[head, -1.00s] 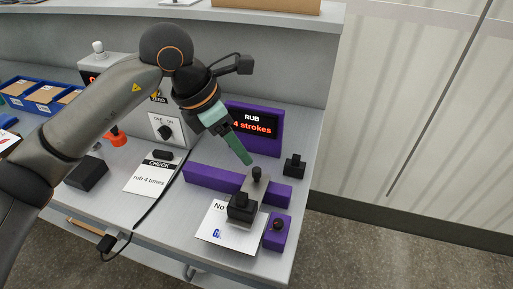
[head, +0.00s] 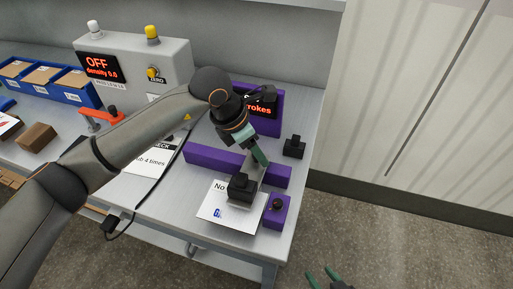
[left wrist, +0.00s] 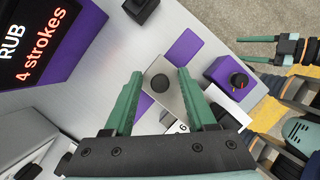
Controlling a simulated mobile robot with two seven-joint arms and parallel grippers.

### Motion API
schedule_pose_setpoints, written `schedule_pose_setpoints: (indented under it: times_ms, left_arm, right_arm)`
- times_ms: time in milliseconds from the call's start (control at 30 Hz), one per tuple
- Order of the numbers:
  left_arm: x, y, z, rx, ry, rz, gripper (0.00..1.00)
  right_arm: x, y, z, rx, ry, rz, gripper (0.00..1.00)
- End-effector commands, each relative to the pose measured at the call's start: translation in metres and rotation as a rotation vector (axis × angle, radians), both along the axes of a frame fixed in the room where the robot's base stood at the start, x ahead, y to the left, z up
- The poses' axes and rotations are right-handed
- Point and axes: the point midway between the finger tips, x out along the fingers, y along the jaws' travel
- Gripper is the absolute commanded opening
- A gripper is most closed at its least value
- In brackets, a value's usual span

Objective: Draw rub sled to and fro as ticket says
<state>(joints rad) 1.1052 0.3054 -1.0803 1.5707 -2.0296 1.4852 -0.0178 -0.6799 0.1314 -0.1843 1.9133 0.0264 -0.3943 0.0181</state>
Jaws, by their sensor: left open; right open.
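My left gripper (head: 260,158) is open just above the sled. The purple display (left wrist: 37,40) reads "RUB 4 strokes". My right gripper (head: 325,279) is open and empty, low beyond the bench's front edge.
A white sheet (head: 222,213) lies under the sled's front. A purple box with a dial (head: 277,210) stands right of it, and a black block (head: 294,147) behind. A grey meter (head: 135,65) reads "OFF". A black cable crosses the bench.

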Motion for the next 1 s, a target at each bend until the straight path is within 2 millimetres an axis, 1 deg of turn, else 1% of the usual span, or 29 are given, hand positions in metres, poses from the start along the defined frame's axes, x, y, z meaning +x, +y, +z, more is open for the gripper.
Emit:
schedule_pose_setpoints:
  times_ms: [300, 800, 1000]
  left_arm:
    - [0.0004, -0.0012, -0.0030, -0.001, -0.001, -0.001, 0.57]
    - [0.0004, -0.0008, -0.0025, 0.000, 0.000, 0.000, 0.00]
    - [0.0005, -0.0009, -0.0024, 0.000, 0.000, 0.000, 0.00]
  right_arm:
    - [0.0007, 0.0001, 0.0007, 0.000, -0.002, 0.000, 0.57]
    - [0.0010, 0.0001, 0.0010, 0.001, -0.003, 0.000, 0.57]
    - [0.0012, 0.0001, 0.0011, 0.001, -0.003, 0.000, 0.57]
